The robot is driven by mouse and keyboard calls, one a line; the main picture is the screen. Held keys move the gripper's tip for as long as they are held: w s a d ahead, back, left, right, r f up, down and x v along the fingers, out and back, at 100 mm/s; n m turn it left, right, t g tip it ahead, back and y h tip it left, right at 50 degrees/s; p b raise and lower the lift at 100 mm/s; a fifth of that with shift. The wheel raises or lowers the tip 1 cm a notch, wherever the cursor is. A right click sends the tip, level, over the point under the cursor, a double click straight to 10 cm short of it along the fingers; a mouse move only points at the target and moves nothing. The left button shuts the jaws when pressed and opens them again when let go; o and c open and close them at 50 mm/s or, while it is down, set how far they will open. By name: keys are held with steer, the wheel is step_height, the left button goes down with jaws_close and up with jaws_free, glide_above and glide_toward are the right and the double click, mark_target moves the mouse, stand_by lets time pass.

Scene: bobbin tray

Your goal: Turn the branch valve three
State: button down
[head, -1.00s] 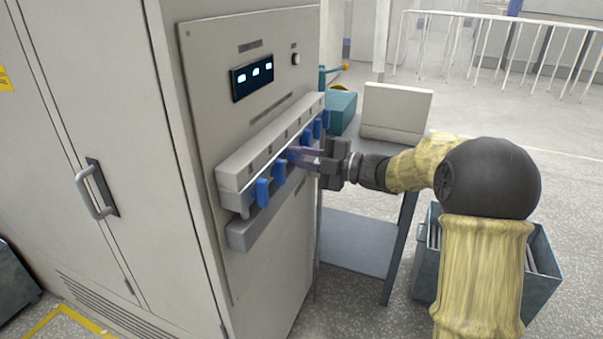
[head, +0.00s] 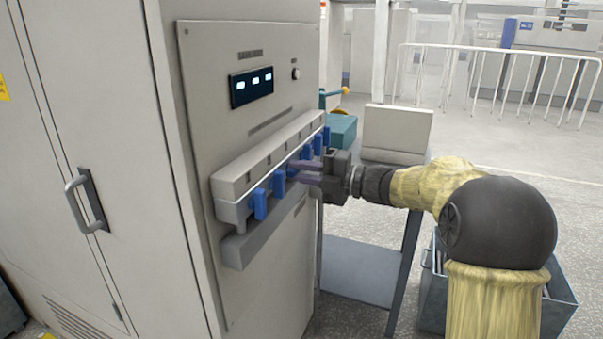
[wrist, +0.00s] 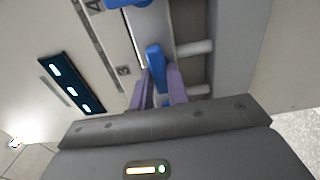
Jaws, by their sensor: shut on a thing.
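A row of blue valve handles hangs under a pale manifold bar (head: 265,160) on the grey cabinet front. My gripper (head: 295,172) is at the third handle from the left, and its purple fingers largely hide that handle. In the wrist view a blue handle (wrist: 155,62) stands between the two purple fingers (wrist: 161,88), beside a label that reads 3. The fingers are shut on it. Two nearer handles (head: 260,204) hang free to the left in the head view. Several more (head: 318,143) hang beyond my gripper.
A table with a teal object (head: 342,131) and a pale box (head: 397,133) stands behind. A metal bin (head: 432,290) is at the lower right.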

steer(key=c, duration=1.4)
jaws_free()
steer(key=shift+o, duration=0.2)
steer(key=shift+d, duration=0.1)
steer(key=p+v, duration=0.1)
steer(key=v, duration=1.6)
steer(key=shift+d, duration=0.1)
